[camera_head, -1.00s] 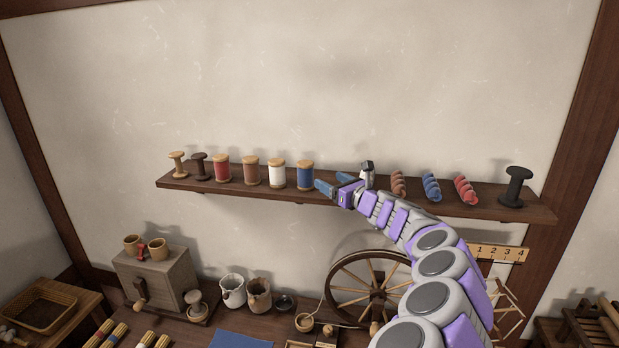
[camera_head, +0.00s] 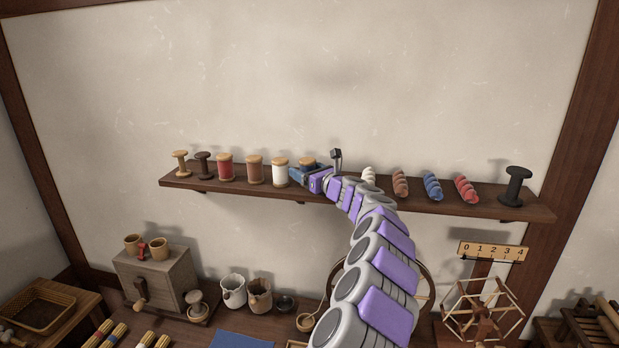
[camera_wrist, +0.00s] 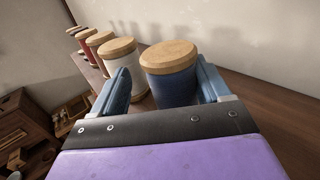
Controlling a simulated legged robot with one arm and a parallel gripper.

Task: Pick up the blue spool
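The blue spool (camera_wrist: 172,82) stands upright on the wall shelf, a wooden disc on its top. In the wrist view it is between the two blue fingers of my gripper (camera_wrist: 165,90), which are apart. The right finger is close beside the spool; I cannot tell whether it touches.
The white spool (camera_head: 280,173) stands close on the left, with a brown spool (camera_head: 255,170) and a red spool (camera_head: 225,168) beyond. Twisted skeins, including a blue one (camera_head: 432,187), lie along the shelf (camera_head: 330,196) to the right, before a dark empty spool (camera_head: 515,187).

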